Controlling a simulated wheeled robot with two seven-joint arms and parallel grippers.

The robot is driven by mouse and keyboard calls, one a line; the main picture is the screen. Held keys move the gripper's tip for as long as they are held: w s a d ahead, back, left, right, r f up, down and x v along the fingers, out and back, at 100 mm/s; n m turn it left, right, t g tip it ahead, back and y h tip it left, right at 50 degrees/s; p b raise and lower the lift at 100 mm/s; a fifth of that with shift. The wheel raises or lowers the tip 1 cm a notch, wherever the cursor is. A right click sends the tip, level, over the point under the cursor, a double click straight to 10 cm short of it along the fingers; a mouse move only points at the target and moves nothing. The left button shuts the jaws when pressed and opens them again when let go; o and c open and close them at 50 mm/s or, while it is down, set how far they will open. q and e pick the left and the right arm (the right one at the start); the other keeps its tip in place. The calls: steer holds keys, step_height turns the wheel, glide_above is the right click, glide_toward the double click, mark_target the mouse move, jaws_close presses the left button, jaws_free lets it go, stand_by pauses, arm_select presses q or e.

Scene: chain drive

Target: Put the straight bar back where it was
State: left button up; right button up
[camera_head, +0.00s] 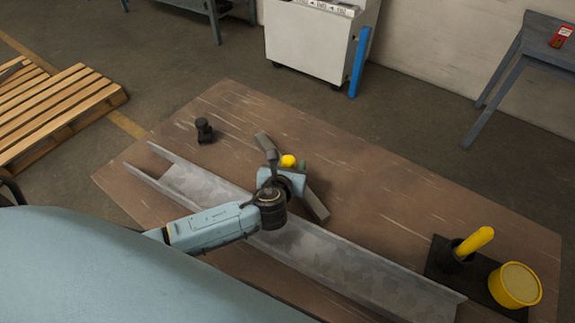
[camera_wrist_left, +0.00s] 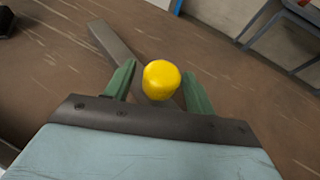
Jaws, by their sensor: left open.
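A straight grey bar (camera_head: 315,204) lies slantwise on the brown table, partly hidden under my left gripper. It also shows in the left wrist view (camera_wrist_left: 115,45), running down behind a yellow round-topped knob (camera_wrist_left: 161,80). In the head view the yellow knob (camera_head: 288,160) shows at my left gripper (camera_head: 287,165). The left gripper is open, its green fingers (camera_wrist_left: 158,88) on either side of the knob with visible gaps. I cannot tell whether the knob is fixed to the bar. My right gripper is not in view.
A long grey metal channel (camera_head: 355,272) lies along the table's near side, under my left arm. A black base with a yellow handle (camera_head: 474,241) and a yellow round container (camera_head: 515,285) stand at the right. A small black object (camera_head: 204,130) stands at the far left. The table's far right is clear.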

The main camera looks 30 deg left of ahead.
arm_select(q)
steer(key=p+v, duration=0.1)
steer(key=v, duration=1.1)
stand_by(1.3)
